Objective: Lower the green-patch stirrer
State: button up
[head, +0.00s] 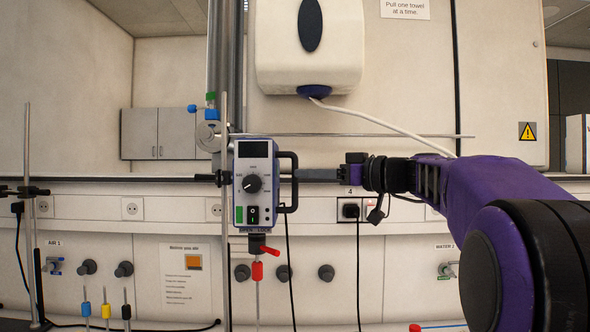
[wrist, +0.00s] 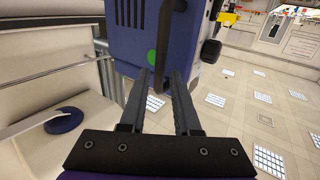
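The stirrer (head: 254,170) is a white-fronted, purple-sided box with a dial, upright against a vertical rod (head: 224,115). A green patch (head: 239,215) is at its lower left front. A clamp (head: 213,178) is at its left side on the rod. Below it hang a chuck with a red lever (head: 270,251) and a thin shaft with a red band (head: 257,271). My gripper (head: 300,175) reaches in from the right at the stirrer's dark side handle (head: 289,205). In the wrist view, the fingers are partly closed on either side of the handle (wrist: 170,40); exact contact is hard to see.
Another rod stand (head: 29,150) is at the far left. Shafts with blue, yellow and black bands (head: 106,311) stand at lower left. A towel dispenser (head: 310,45) hangs above, with a white hose (head: 370,118) sloping down right. A cable (head: 290,265) hangs beside the stirrer.

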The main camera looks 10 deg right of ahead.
aim_at(295, 208)
jog(key=shift+p+x, duration=0.35)
jog(key=shift+x, duration=1.85)
jog(key=shift+c, duration=0.3)
grip_shut()
